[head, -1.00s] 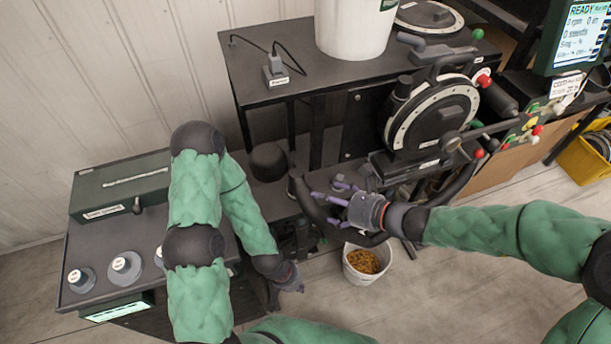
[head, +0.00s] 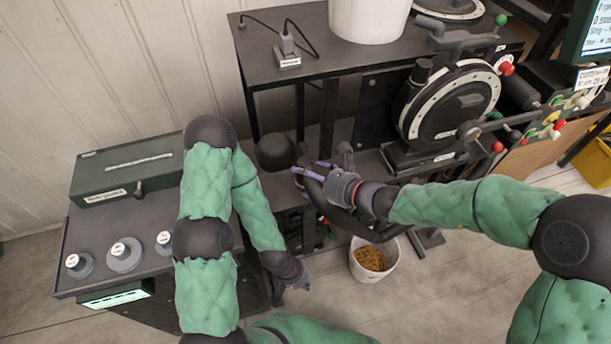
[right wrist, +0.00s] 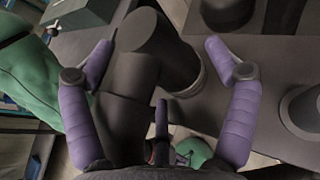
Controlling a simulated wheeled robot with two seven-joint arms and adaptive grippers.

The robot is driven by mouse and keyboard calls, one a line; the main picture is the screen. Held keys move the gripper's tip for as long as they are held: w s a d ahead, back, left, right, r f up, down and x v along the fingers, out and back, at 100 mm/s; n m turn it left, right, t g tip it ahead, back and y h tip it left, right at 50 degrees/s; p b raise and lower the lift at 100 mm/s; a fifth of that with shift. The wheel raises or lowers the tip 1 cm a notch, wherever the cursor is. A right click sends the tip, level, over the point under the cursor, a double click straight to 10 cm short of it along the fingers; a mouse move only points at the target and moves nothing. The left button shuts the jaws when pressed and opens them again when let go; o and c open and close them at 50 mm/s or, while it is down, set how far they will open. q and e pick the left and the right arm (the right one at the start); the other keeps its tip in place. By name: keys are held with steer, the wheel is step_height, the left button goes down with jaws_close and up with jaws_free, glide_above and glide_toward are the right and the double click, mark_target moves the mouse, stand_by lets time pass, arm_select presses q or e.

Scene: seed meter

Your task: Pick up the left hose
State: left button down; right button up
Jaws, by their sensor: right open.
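A thick black hose (head: 343,221) curves below the round metering unit (head: 450,105), its left end close to my right gripper. My right gripper (head: 310,172) has purple fingers and reaches in from the right over that end. In the right wrist view, my right gripper (right wrist: 158,60) is open, with its fingers spread on both sides of a thick dark hose (right wrist: 135,75). I cannot tell whether the fingers touch it. My left gripper (head: 293,281) hangs low beside the left bench, apart from the hose; its fingers are too small and dark to judge.
A white bucket (head: 373,260) with brown grain stands on the floor below the hose. A dark rounded knob (head: 276,152) sits left of my right gripper. The left bench holds a green box (head: 128,168) and several grey weights. A white container (head: 368,20) stands on the upper table.

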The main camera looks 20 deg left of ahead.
mark_target(313, 170)
steer(key=shift+w+a, duration=0.1)
steer(key=shift+a, duration=0.2)
steer(key=c, duration=1.6)
steer(key=shift+r, duration=0.45)
step_height(313, 170, up, 2)
steer(key=shift+r+p, duration=0.1)
steer(key=shift+p, duration=0.65)
steer(key=s+d+r+p, duration=0.6)
steer(key=s+d+r, duration=0.3)
steer(key=s+r, duration=0.1)
steer(key=shift+s+d+r+p, duration=0.2)
steer(key=shift+d+r+p, duration=0.05)
steer(key=shift+p, duration=0.15)
steer(key=shift+r+p, duration=2.45)
steer(key=shift+r, duration=0.25)
